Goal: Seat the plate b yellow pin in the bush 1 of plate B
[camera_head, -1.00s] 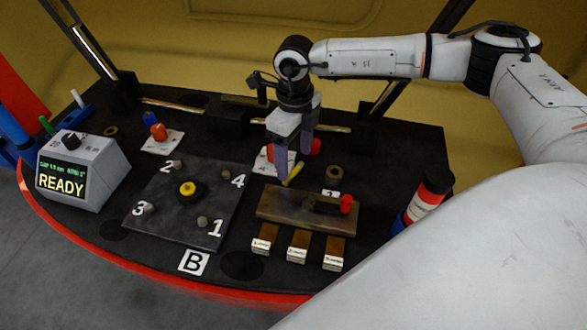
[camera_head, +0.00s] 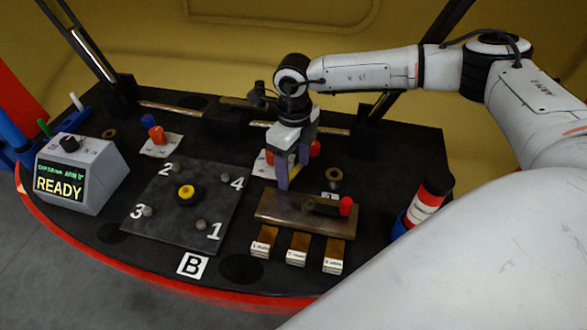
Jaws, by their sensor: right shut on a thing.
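Plate B (camera_head: 165,225) is a dark square plate on the black table, left of centre, with bushes by the numbers 1 to 4. Bush 1 (camera_head: 200,225) is a small grey round piece at its near right corner, beside the white 1. My right gripper (camera_head: 289,178) is to the right of the plate, pointing down behind the brown block. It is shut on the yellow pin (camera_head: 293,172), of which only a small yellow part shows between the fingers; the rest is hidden. My left gripper is not in view.
A yellow-topped dark hub (camera_head: 186,192) stands mid-plate. A brown block (camera_head: 280,213) with a red-knobbed lever lies nearer, with several labelled pieces in front. A grey READY box (camera_head: 80,175) is at left. Red and blue pins (camera_head: 157,134) stand on a white card behind the plate.

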